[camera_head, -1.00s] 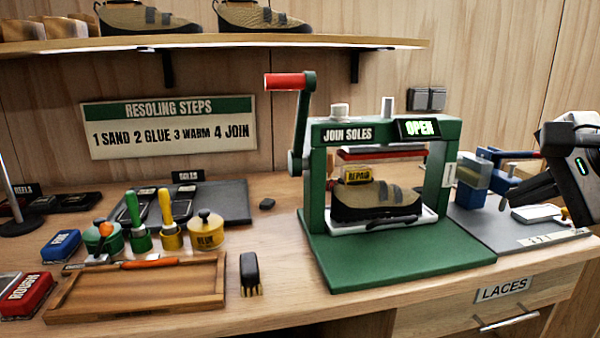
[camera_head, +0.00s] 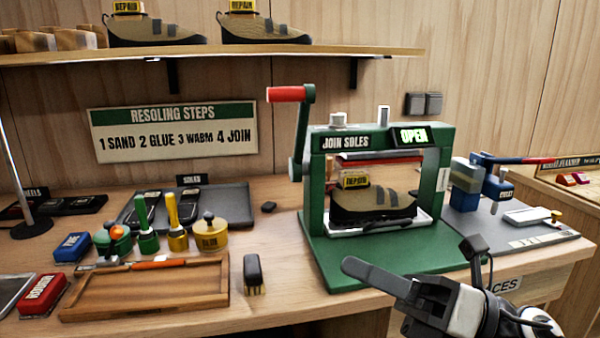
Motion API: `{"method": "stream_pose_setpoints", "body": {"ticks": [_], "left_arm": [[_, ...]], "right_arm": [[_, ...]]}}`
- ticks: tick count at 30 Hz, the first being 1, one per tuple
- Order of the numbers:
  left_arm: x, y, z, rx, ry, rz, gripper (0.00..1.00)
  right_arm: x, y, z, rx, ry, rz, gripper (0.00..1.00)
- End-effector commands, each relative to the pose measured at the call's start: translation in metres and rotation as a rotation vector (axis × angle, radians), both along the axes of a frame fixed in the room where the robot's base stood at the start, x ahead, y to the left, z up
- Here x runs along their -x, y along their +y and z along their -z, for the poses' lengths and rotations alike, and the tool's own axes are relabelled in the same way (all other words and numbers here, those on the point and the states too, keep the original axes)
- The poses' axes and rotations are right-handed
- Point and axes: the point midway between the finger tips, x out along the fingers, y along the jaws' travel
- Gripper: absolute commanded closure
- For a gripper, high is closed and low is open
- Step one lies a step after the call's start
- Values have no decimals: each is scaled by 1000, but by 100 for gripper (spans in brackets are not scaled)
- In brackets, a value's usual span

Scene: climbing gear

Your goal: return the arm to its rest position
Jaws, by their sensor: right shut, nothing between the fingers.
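My right gripper (camera_head: 378,279) is in the lower right of the head view, in front of the bench's front edge. It is shut and empty, its fingers pointing left, and it hides part of the drawer label below. My left gripper is not in view. The green press (camera_head: 313,192), marked JOIN SOLES, stands on the bench behind the right gripper, and its sign reads OPEN. A tan and black shoe (camera_head: 375,202) with a yellow REPAIR tag sits inside the press, apart from the gripper.
A wooden tray (camera_head: 145,305), a black brush (camera_head: 253,271) and several glue pots stand at the left. A blue tool (camera_head: 497,186) stands on a grey mat at the right. A shelf (camera_head: 210,55) with shoes runs above. Bare bench lies between brush and press.

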Motion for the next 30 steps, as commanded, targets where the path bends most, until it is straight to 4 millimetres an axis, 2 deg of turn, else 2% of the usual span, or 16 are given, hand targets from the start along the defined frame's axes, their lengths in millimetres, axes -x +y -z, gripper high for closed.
{"method": "stream_pose_setpoints", "body": {"ticks": [1,2,4,7,9,12,15,18,21,30], "left_arm": [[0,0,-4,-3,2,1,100],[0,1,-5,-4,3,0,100],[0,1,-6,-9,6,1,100],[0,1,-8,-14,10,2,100],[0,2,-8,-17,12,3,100],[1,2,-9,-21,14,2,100],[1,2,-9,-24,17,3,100],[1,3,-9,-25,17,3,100],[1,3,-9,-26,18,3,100],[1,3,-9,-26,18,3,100]], "right_arm": [[-9,-8,10,-203,245,41,100],[-16,-15,19,-318,387,70,100],[-30,-35,54,-578,725,149,100],[-31,-59,128,-913,1178,276,100],[-18,-69,178,-1098,1434,360,100],[13,-73,239,-1311,1732,471,100],[47,-72,283,-1472,1950,562,100],[73,-68,308,-1574,2089,625,100],[87,-65,320,-1625,2160,658,100],[90,-64,323,-1637,2178,665,100]]}}
